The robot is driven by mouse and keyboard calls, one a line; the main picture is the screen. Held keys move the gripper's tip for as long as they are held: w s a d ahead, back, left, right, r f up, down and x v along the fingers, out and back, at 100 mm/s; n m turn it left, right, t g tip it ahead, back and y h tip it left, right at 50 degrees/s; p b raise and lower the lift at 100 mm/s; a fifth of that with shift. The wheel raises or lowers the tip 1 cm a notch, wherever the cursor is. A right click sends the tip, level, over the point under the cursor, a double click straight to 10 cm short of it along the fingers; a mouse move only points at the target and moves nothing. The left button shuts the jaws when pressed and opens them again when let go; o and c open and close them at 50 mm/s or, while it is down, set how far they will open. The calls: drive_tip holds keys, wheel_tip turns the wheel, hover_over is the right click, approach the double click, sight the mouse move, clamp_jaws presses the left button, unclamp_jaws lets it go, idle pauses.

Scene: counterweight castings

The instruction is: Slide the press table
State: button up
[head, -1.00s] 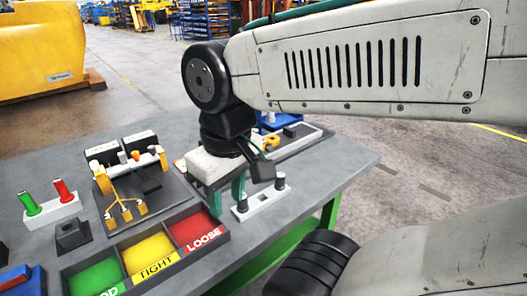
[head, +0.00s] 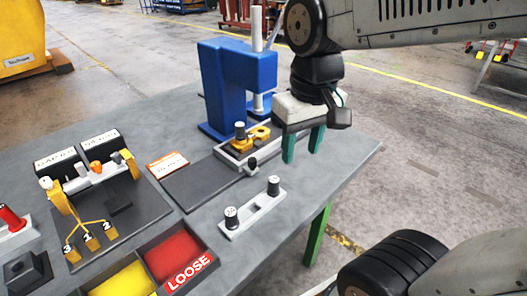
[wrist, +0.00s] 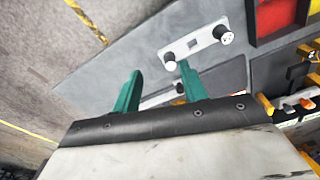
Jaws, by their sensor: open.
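The blue press (head: 225,85) stands on the bench with a light grey ram above its base. The press table (head: 228,157) is a grey-rimmed slide at its foot, bearing a yellow casting (head: 257,133) with an upright pin. A small black knob (head: 252,164) stands at its front edge. My gripper (head: 303,146) is open and empty, green fingers pointing down, to the right of the knob and apart from it. In the wrist view the fingers (wrist: 162,88) are spread, with part of the slide and a dark knob showing between and beyond them, partly hidden.
A white gauge block with two black-topped pegs (head: 252,207) lies in front of the slide. A red LOOSE bin (head: 178,250) and a yellow bin (head: 125,280) are nearer. A rack with numbered yellow tags (head: 90,235) stands left. The bench's right corner is clear.

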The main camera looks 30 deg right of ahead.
drive_tip(key=g, duration=0.1)
approach(253, 159)
drive_tip(key=shift+s+a+f, duration=0.1)
drive_tip(key=shift+s+f, duration=0.2)
drive_tip(key=shift+w+f, duration=0.2)
drive_tip(key=shift+f, duration=0.1)
wheel_tip(253, 159, down, 8)
drive_tip(key=shift+r, duration=0.25)
clamp_jaws()
drive_tip(key=shift+w, duration=0.1)
